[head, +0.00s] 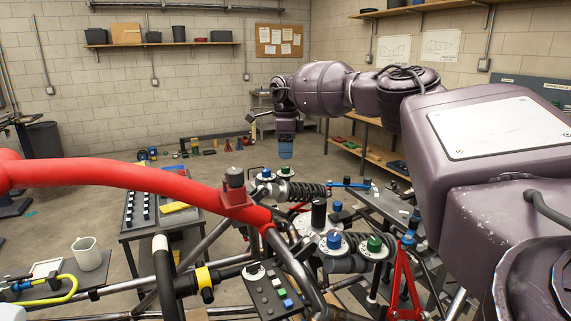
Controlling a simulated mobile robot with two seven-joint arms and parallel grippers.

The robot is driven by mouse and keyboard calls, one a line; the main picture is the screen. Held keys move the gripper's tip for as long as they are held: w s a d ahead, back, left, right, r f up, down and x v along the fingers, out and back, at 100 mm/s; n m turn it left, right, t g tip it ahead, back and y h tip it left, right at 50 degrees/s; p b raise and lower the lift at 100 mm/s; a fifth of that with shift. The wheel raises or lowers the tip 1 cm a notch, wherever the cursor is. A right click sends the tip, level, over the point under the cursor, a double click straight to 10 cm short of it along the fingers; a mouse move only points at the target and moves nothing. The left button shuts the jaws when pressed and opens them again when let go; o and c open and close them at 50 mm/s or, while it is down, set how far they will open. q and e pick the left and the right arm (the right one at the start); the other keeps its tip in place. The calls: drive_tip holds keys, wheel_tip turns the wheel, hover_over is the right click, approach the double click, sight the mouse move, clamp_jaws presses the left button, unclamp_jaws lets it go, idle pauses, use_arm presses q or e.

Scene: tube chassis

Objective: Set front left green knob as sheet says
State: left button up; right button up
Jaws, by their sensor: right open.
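A green knob (375,243) sits on a white round dial beside a blue knob (334,241), in the middle of the tube chassis. A second green knob (285,171) sits farther back, near another blue knob (266,174). I cannot tell which green one is the front left one, and their settings are too small to read. My right gripper (286,152) hangs from the arm above and behind the back knobs, pointing down, open and apart from them. My left gripper is not in view. Papers hang on the board (279,41); their writing is unreadable.
A red tube (120,176) crosses the near left. A coil-over shock (300,191) lies beside the back knobs. A small control box (270,292) with coloured buttons is at the front. A white cup (88,253) stands at left.

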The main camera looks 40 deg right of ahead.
sight(286, 167)
drive_tip(key=shift+f, duration=2.55)
drive_tip(key=shift+c, duration=0.4)
drive_tip(key=c, duration=0.9)
drive_tip(key=shift+o, duration=0.2)
drive_tip(key=shift+m, duration=0.4)
drive_tip(key=m, duration=0.3)
drive_tip(key=shift+r+m, duration=0.1)
drive_tip(key=shift+m, duration=1.9)
